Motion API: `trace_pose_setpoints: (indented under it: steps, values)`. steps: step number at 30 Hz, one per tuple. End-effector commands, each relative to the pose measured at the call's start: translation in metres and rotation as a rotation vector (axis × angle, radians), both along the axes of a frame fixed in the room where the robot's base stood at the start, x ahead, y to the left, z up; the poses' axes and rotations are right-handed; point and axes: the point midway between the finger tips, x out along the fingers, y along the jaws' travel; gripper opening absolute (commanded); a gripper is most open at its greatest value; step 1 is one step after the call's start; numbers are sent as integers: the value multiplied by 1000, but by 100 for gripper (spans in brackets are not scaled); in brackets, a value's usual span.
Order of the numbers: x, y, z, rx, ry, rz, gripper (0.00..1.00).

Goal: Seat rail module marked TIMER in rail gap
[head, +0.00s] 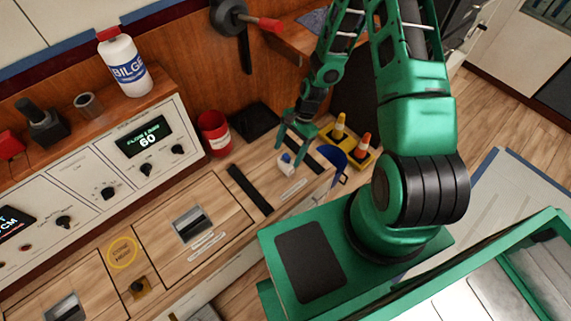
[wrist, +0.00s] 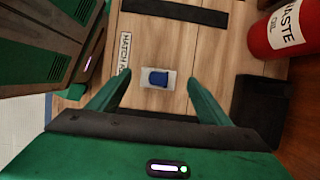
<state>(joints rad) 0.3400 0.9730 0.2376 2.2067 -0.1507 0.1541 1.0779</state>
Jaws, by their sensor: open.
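I cannot tell how far above the counter the fingertips are. Dark strips, one left of the module (head: 250,188) and one right (head: 307,153), lie on the counter.
A red waste oil can (head: 214,133) and a flat black piece (head: 254,122) are behind the module. A control panel (head: 110,180) with knobs runs along the left. A white bottle (head: 123,62) stands on its top.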

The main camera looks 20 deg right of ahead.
Motion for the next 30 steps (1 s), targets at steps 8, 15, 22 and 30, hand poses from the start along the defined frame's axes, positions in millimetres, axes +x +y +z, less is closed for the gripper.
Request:
trace_pose_setpoints:
  steps: [8, 15, 22, 30]
  values:
    - [-5, 10, -29, 0, 2, 1, 72]
    - [-5, 10, -31, 0, 0, 0, 72]
    - [-5, 10, -31, 0, 1, 0, 26]
    - [-5, 10, -31, 0, 0, 1, 21]
